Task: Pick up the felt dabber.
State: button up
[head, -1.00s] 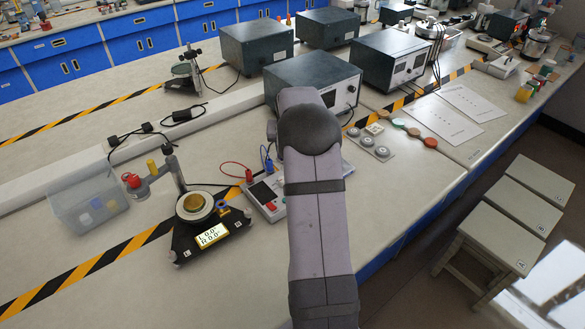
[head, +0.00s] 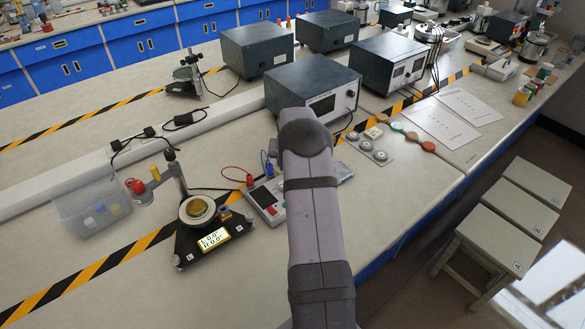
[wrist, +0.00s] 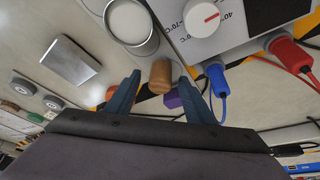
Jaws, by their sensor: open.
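In the wrist view a short brown, wood-coloured cylinder (wrist: 160,76) stands between my two dark blue fingers; I take it for the felt dabber. My gripper (wrist: 159,80) is open around it, with a gap visible on both sides. A purple piece (wrist: 173,100) shows just behind the cylinder, partly hidden; I cannot tell whether it belongs to it. In the head view my own arm covers the gripper and the cylinder.
A meter box (wrist: 215,20) with blue plug (wrist: 216,78) and red plug (wrist: 288,52) is close by the right finger. A round metal cup (wrist: 130,22) and a metal block (wrist: 70,60) lie beyond. A black stand (head: 205,245) and clear bin (head: 70,215) are at left.

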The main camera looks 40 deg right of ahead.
jog(key=shift+w+d+f, duration=0.1)
jog(key=shift+f, duration=0.25)
jog(key=c, duration=1.1)
jog(key=shift+r, duration=0.15)
notch_tip(320, 180, up, 10)
jog(key=shift+f+b, duration=0.1)
jog(key=shift+b, duration=1.1)
jog(key=o, duration=0.5)
jog(key=shift+c, duration=0.2)
jog(key=c, duration=0.4)
